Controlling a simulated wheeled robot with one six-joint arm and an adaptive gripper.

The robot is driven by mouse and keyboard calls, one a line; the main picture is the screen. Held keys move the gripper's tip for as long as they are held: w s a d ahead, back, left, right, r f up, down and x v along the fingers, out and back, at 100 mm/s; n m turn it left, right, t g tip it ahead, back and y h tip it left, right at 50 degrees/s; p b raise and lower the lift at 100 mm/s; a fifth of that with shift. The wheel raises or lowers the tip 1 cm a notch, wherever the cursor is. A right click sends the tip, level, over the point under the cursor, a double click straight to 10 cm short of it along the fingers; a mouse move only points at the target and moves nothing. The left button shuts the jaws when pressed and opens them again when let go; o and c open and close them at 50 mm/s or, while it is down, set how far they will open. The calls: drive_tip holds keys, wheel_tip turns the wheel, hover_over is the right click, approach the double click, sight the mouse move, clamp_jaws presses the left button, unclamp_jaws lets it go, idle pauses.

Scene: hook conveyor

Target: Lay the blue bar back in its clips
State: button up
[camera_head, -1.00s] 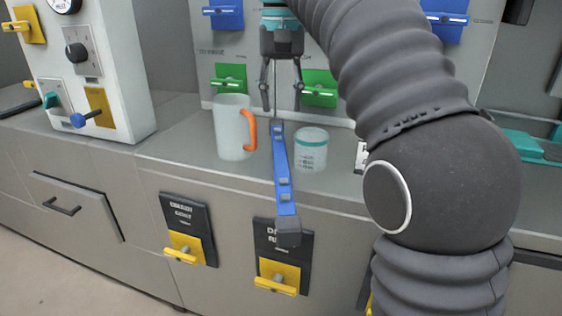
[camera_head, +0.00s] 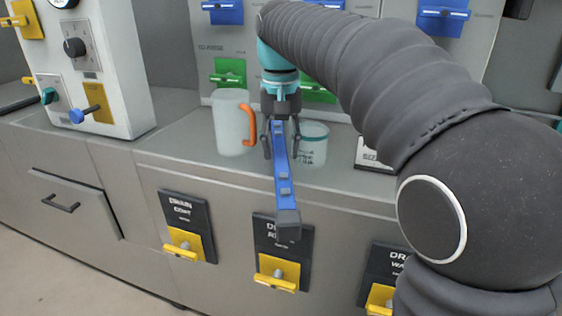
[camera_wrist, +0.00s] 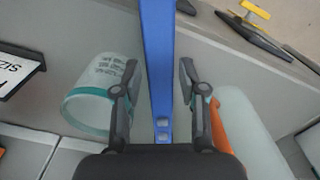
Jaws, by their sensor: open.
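The long blue bar (camera_head: 284,176) runs from the counter out past its front edge toward the camera, with a dark grey block at its near end and small grey pieces along its top. My gripper (camera_head: 281,150) is above the far part of the bar, its open fingers on either side. In the wrist view the blue bar (camera_wrist: 157,40) passes between the fingers of my gripper (camera_wrist: 159,78), with gaps on both sides. I cannot clearly make out the clips. Part of the bar's far end is hidden by the gripper.
A frosted mug (camera_head: 232,125) with an orange handle stands close left of the gripper. A clear jar (camera_head: 313,145) with a teal rim stands close right. A small sign (camera_head: 372,155) is farther right. Yellow handles (camera_head: 277,272) stick out on the front below. A white control box (camera_head: 95,75) stands left.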

drive_tip(key=shift+f, duration=1.3)
clamp_jaws()
